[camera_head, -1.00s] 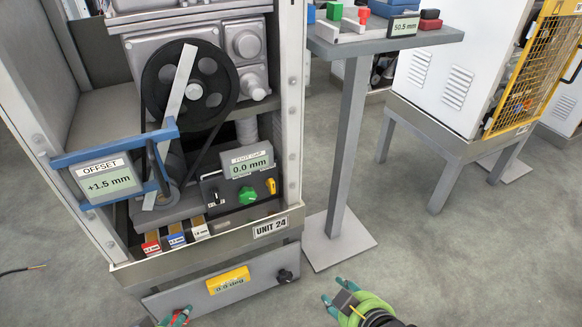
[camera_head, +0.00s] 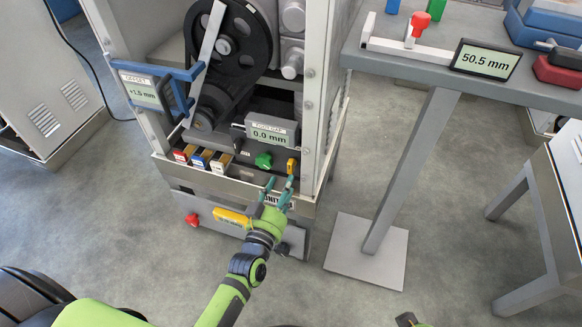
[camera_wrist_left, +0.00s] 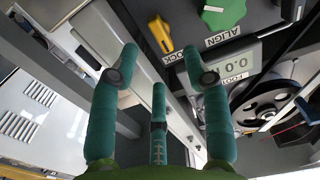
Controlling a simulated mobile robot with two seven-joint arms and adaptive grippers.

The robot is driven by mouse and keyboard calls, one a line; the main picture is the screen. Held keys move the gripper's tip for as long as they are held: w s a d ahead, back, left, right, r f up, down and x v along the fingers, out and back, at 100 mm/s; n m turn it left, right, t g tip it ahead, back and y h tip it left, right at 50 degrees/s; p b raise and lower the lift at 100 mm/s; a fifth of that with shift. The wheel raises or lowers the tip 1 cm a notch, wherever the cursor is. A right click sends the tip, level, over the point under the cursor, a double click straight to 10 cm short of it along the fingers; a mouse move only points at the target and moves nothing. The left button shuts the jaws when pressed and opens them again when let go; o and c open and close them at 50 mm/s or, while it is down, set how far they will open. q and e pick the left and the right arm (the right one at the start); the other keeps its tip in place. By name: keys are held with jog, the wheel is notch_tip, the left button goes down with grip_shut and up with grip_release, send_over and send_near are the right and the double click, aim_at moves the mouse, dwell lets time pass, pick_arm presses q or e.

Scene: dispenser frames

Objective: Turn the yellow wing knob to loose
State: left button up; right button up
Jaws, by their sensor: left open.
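The yellow wing knob (camera_head: 291,165) sits at the right end of the dark control panel, right of a green knob (camera_head: 264,160). In the left wrist view the yellow knob (camera_wrist_left: 159,34) stands beside the word LOCK, ahead of the fingers and between the outer two. My left gripper (camera_head: 279,184) is open and empty, just in front of and below the yellow knob, with its fingers pointing at the panel. A gap shows between fingertips and knob in the left wrist view (camera_wrist_left: 155,68). Only a sliver of my right arm shows at the bottom edge; its fingers are out of view.
The panel display (camera_head: 269,134) reads 0.0 mm. The cabinet's right post (camera_head: 314,100) stands close right of the knob. A grey table (camera_head: 480,85) with a 50.5 mm display stands at right.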

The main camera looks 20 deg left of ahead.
aim_at(291, 169)
pick_arm(q)
jog(key=w+b, duration=0.1)
jog(key=w, duration=0.4)
jog(key=shift+w+f, duration=0.1)
jog(key=shift+w+d, duration=0.1)
jog(key=shift+w, duration=0.45)
pick_arm(e)
jog(key=shift+w+v, duration=0.2)
jog(key=shift+v, duration=0.85)
jog(key=shift+w+v, duration=0.2)
jog(key=shift+v, duration=0.85)
jog(key=shift+d+r, duration=0.1)
jog(key=shift+r, duration=0.05)
pick_arm(q)
grip_shut()
